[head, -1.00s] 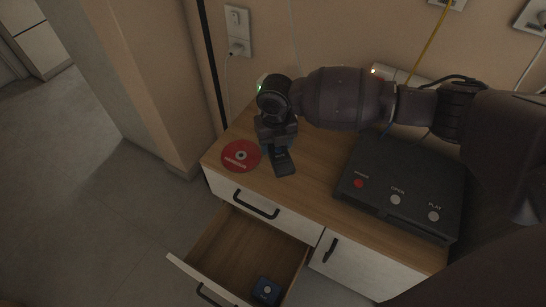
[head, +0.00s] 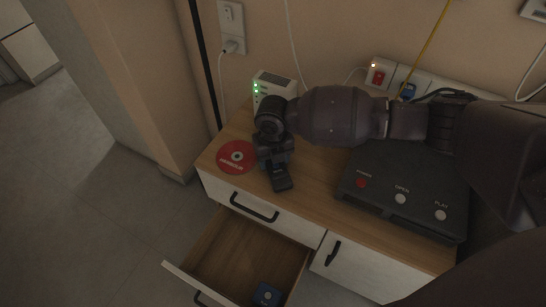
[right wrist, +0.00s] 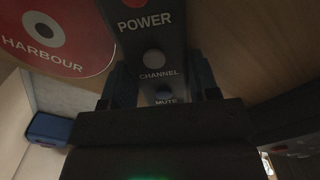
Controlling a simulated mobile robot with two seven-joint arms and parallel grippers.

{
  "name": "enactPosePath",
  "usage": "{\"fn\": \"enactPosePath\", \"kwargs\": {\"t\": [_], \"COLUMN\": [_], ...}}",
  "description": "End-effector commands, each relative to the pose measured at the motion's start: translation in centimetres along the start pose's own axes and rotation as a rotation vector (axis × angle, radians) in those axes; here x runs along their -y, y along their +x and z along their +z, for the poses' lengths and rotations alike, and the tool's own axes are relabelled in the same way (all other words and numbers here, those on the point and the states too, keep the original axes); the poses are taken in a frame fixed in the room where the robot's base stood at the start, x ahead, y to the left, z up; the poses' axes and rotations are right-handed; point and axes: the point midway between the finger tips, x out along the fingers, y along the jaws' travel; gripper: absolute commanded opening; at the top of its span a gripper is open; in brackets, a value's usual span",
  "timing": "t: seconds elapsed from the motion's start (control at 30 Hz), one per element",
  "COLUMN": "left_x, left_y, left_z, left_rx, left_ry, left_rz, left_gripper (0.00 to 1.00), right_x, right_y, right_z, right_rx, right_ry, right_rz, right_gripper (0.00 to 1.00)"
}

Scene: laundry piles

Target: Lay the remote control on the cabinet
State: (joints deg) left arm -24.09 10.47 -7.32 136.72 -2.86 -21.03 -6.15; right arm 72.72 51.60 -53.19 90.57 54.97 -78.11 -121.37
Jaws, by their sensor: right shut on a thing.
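The dark remote control (head: 281,179) is at my right gripper (head: 275,160), over the front edge of the cabinet's wooden top (head: 316,184). In the right wrist view the remote (right wrist: 152,38) shows a red button and the labels POWER, CHANNEL and MUTE. My right gripper (right wrist: 160,82) is shut on it, with a finger at each side. Whether the remote touches the wood cannot be told. My left gripper is not in view.
A red disc (head: 237,157) lies left of the remote. A black player box (head: 402,190) stands on the right, and a white device with green lights (head: 274,84) behind. The drawer (head: 232,252) below is open with a blue object (head: 267,294) inside.

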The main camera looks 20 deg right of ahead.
Motion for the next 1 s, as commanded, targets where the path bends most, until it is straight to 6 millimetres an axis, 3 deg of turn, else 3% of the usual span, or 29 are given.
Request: {"fn": "enactPosePath", "kwargs": {"t": [0.07,0.1,0.23,0.63,1.0], "left_x": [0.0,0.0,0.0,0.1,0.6], "left_y": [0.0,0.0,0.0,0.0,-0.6], "left_z": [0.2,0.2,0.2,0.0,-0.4], "left_rx": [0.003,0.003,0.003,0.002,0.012], "left_ry": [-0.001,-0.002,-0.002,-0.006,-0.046], "left_rz": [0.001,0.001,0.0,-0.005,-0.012], "left_gripper": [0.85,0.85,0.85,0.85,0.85], "right_x": [0.0,0.0,0.0,0.0,0.0], "right_y": [0.3,0.3,0.2,-0.7,-7.8], "right_z": [0.0,0.0,0.0,0.1,0.2], "right_rx": [-0.001,-0.001,-0.001,0.003,0.011], "right_ry": [0.0,0.0,0.0,-0.001,0.0], "right_rz": [0.0,0.0,0.0,0.001,0.002], "right_gripper": [0.24,0.59,0.79,0.8,0.8]}}
